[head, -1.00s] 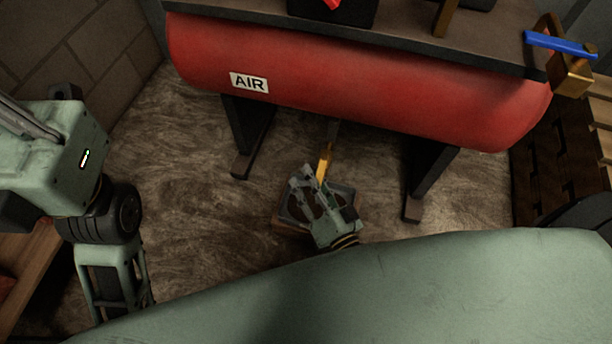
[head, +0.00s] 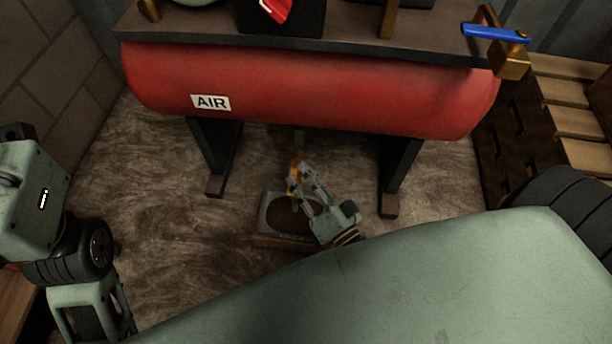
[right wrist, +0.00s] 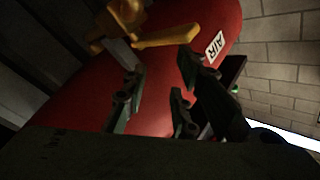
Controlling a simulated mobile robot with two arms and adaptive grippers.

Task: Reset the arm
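My right gripper (head: 301,180) is under the red air tank (head: 310,90), close to a small brass valve with a yellow handle (head: 295,169). In the right wrist view, the fingers of my right gripper (right wrist: 160,83) stand apart with nothing between them. The brass valve (right wrist: 126,12) and its yellow handle (right wrist: 165,39) show just beyond the fingertips, in front of the tank (right wrist: 165,75). I cannot tell whether a finger touches the handle. My left gripper (head: 90,312) hangs at the lower left, cut off by the frame edge, and its fingers cannot be made out.
A grey-rimmed tray (head: 268,222) sits on the floor below my right gripper. Black tank legs (head: 215,160) stand on both sides of it. A blue-handled valve (head: 495,33) is at the tank's right end. Wooden pallets (head: 570,110) stand at the right.

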